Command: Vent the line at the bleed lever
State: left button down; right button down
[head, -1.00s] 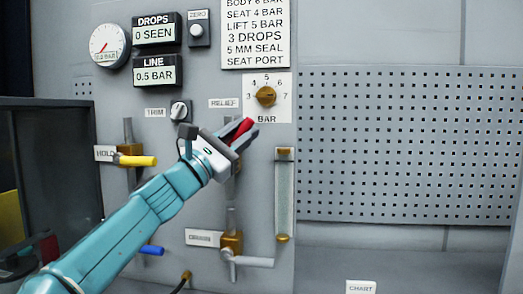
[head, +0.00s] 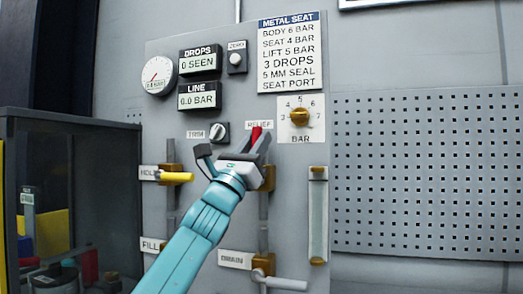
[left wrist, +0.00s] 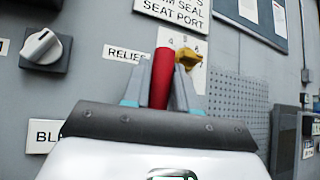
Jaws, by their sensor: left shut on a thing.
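The red lever (head: 256,133) is on the grey valve panel just under the RELIEF label (head: 259,125). My left gripper (head: 257,147) is shut on it, and its red end points up between the fingers. In the left wrist view the red lever (left wrist: 162,78) stands upright between both fingers. A label starting "BL" (left wrist: 42,135) shows there, partly hidden by the gripper. The lever's pivot is hidden behind my gripper. The LINE display (head: 199,97) reads 0.0 BAR. The gauge (head: 158,75) is at its upper left. My right gripper is not in view.
Close by are the yellow HOLD lever (head: 177,177), the TRIM knob (head: 219,132), the brass BAR dial (head: 300,116) and the grey DRAIN lever (head: 284,283). A sight tube (head: 318,215) is at right. A dark cabinet (head: 65,125) stands at left; a perforated board (head: 425,170) is at right.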

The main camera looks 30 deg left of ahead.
pick_arm(q)
jog(key=shift+a, duration=0.15)
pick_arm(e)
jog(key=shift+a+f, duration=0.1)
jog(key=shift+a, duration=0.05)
pick_arm(q)
jog(key=c, duration=1.1)
grip_release()
jog(key=shift+o, duration=0.6)
jog(key=shift+s+a, duration=0.15)
jog(key=shift+s, duration=0.1)
jog(key=shift+w+f, duration=0.1)
jog(key=shift+w, duration=0.05)
jog(key=shift+s+f+b, duration=0.2)
jog(key=shift+f+b, duration=0.05)
jog(key=shift+b, duration=0.2)
jog(key=d+b+v, duration=0.1)
jog(key=b+v, duration=1.3)
jog(key=v, duration=0.1)
jog(key=shift+s+a+f, duration=0.2)
jog(key=shift+s+a, duration=0.05)
jog(key=shift+a, duration=0.1)
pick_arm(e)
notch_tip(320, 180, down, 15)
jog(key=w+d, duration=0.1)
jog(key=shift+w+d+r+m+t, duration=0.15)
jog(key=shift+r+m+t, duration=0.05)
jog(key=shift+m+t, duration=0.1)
